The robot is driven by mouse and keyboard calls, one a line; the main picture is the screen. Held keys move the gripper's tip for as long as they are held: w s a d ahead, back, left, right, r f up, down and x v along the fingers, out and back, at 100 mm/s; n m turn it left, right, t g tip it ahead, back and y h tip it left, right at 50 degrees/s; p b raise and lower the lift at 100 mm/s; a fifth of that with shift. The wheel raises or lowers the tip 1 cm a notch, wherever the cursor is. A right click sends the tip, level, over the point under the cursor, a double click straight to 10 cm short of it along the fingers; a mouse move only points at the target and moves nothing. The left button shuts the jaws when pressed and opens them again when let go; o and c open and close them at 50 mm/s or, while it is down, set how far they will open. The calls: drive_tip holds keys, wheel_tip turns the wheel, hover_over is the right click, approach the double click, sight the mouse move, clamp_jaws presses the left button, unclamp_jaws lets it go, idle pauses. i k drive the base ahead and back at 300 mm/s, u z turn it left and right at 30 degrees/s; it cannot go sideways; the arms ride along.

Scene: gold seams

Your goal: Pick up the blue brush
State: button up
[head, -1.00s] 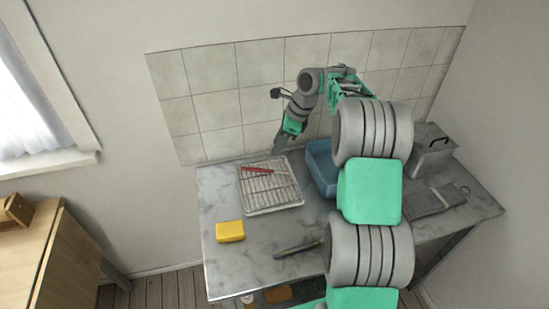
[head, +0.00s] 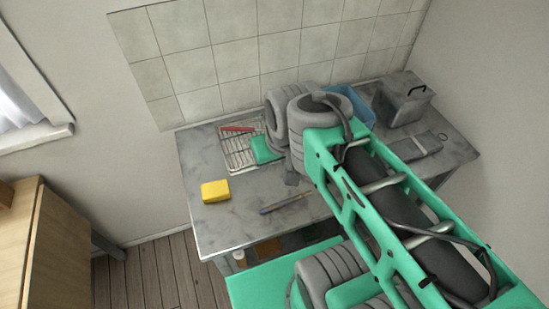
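The blue brush (head: 283,204), a slim tool with a bluish handle, lies on the grey marbled worktop (head: 225,222) near its front edge. Part of its right end may be hidden by my arm. My gripper (head: 292,181) shows only as a small dark grey tip below my wrist, just behind the brush in the picture. It appears apart from the brush, but its height above the worktop is unclear. My arm hides most of it, so I cannot see its fingers.
A yellow block (head: 215,191) sits to the left. A wire rack (head: 233,153) with a red tool (head: 238,129) stands behind. A blue bin (head: 352,103), a grey box (head: 402,98) and a dark flat item (head: 413,146) are toward the right. Worktop between block and brush is clear.

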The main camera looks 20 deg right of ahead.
sight(273, 207)
drive_tip(key=u, duration=0.05)
drive_tip(key=k, duration=1)
drive_tip(key=u, duration=1.05)
drive_tip(key=i, duration=0.8)
drive_tip(key=u, duration=0.4)
